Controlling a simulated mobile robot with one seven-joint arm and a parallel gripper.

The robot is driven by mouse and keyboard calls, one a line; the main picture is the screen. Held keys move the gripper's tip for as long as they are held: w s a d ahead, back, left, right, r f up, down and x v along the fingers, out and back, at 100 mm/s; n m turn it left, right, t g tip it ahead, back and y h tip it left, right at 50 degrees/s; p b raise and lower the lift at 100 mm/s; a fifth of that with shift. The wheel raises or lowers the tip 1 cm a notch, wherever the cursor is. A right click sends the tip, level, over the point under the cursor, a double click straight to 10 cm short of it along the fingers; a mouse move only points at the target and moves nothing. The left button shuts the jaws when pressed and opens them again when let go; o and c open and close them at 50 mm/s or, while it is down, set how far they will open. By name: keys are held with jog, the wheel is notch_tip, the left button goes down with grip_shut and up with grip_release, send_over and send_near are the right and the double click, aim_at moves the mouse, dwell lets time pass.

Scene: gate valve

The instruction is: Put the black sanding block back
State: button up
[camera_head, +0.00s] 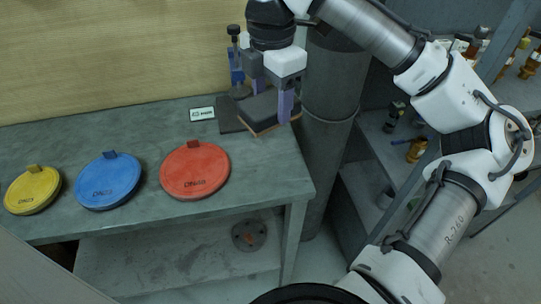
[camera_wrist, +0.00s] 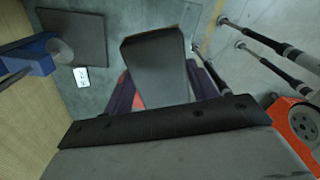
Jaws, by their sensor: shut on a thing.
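The black sanding block (camera_head: 262,109), dark on top with a tan lower edge, is between the purple fingers of my gripper (camera_head: 271,96), at the table's right end. My gripper is shut on it. In the wrist view the block (camera_wrist: 158,62) sticks out between the fingers (camera_wrist: 160,88). A flat dark square pad (camera_head: 229,118) lies on the table just left of the block; it also shows in the wrist view (camera_wrist: 75,38), bare and apart from the block. Whether the block touches the table is hard to tell.
A small white label (camera_head: 202,113) and a blue tool (camera_head: 236,70) stand beside the pad. Red (camera_head: 195,170), blue (camera_head: 108,181) and yellow (camera_head: 33,190) discs lie along the grey table (camera_head: 255,175). A thick grey pipe (camera_head: 331,110) rises close to the right of my gripper.

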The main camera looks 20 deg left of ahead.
aim_at(271, 100)
notch_tip(271, 100, down, 15)
jog(key=shift+f+p, duration=0.1)
jog(key=shift+p, duration=0.35)
jog(key=shift+f, duration=0.2)
jog(key=o, duration=1)
jog(key=shift+c, duration=0.2)
notch_tip(271, 100, up, 12)
jog(key=shift+r+b, duration=0.2)
jog(key=shift+b, duration=0.45)
